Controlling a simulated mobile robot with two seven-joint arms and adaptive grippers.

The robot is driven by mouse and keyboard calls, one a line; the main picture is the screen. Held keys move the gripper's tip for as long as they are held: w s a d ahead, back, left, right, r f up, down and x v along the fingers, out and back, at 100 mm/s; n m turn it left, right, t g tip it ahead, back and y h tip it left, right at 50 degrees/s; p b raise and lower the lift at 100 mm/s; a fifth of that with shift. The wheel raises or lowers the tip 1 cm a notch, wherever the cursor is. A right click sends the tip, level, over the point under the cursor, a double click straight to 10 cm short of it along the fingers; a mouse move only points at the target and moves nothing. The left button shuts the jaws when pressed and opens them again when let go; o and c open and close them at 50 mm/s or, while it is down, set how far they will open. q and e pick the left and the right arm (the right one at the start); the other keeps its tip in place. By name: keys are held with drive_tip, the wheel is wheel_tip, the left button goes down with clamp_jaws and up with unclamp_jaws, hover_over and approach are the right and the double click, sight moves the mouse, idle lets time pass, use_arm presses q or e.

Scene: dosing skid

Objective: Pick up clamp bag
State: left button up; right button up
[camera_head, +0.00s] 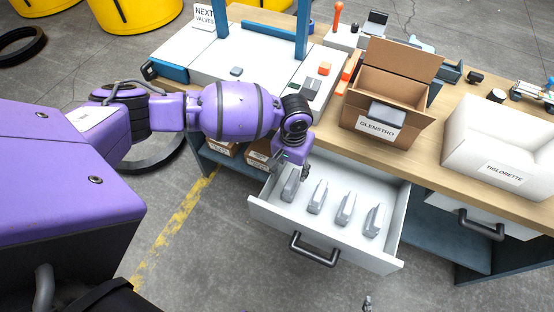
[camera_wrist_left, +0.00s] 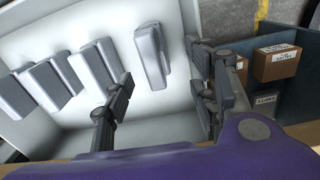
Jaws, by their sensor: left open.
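Several pale grey bags lie in a row in the open white drawer (camera_head: 270,213). I take these for the clamp bags; no lettering on them is readable. The leftmost bag (camera_head: 290,186) is below my left gripper (camera_head: 298,167), which points down into the drawer. In the left wrist view this bag (camera_wrist_left: 152,57) lies ahead of the gap between the two fingers of my left gripper (camera_wrist_left: 158,105). The fingers are apart, with nothing held between them. My right gripper does not show.
On the bench above the drawer stand an open GLENSTRO carton (camera_head: 358,104) and a white TIGLORETTE box (camera_head: 500,150). The drawer's front has a dark handle (camera_head: 313,252). Small cartons (camera_wrist_left: 277,62) sit on a shelf beside the drawer.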

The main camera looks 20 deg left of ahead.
sight(292, 183)
use_arm(q)
drive_tip(key=shift+s, duration=0.1)
drive_tip(key=shift+s+d+f, duration=0.15)
drive_tip(key=shift+s+d, duration=0.05)
drive_tip(key=shift+d, duration=0.05)
drive_tip(key=f, duration=0.7)
drive_tip(key=shift+d+b, duration=0.25)
drive_tip(key=shift+b, duration=0.15)
drive_tip(key=shift+c, duration=0.4)
drive_tip(key=shift+r, duration=0.1)
drive_tip(key=c, duration=1.2)
